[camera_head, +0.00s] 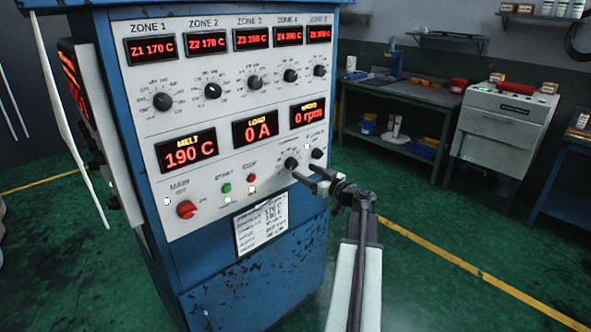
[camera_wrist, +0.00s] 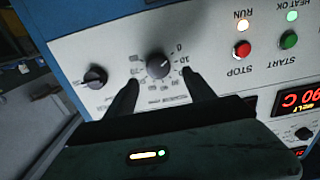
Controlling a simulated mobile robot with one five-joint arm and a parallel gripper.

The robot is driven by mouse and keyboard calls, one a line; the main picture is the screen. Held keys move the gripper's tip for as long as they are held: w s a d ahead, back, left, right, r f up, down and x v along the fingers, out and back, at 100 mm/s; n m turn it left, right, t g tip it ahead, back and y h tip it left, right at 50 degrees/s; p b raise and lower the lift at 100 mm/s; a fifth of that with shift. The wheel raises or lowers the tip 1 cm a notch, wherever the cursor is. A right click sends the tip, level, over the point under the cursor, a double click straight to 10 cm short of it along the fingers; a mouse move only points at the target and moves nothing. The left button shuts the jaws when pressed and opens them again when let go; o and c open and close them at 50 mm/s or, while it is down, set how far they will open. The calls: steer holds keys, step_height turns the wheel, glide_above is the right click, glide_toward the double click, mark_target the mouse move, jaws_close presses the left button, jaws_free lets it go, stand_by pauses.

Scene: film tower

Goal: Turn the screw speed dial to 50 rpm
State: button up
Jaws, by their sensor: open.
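The screw speed dial (camera_head: 291,163) is a round black knob low on the right of the white panel. In the wrist view the dial (camera_wrist: 159,66) shows upside down, with a printed scale where 0 and 10 can be read. Its pointer setting is too small to read surely. The speed display (camera_head: 308,115) reads 0 rpm. My gripper (camera_head: 309,175) is open in front of the panel, close to the dial. In the wrist view its two fingers (camera_wrist: 162,80) stand apart, one on each side of the dial as seen; contact cannot be told.
A smaller black knob (camera_wrist: 95,77) sits beside the dial. The green start button (camera_head: 226,188), red stop button (camera_head: 251,178) and red main switch (camera_head: 187,209) are on the same panel. A workbench (camera_head: 400,140) stands behind. Green floor is open to the right.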

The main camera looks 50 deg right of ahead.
mark_target(294, 165)
steer(key=w, duration=0.5)
steer(key=shift+w+d, duration=0.35)
steer(key=shift+w, duration=0.05)
steer(key=shift+c, duration=0.3)
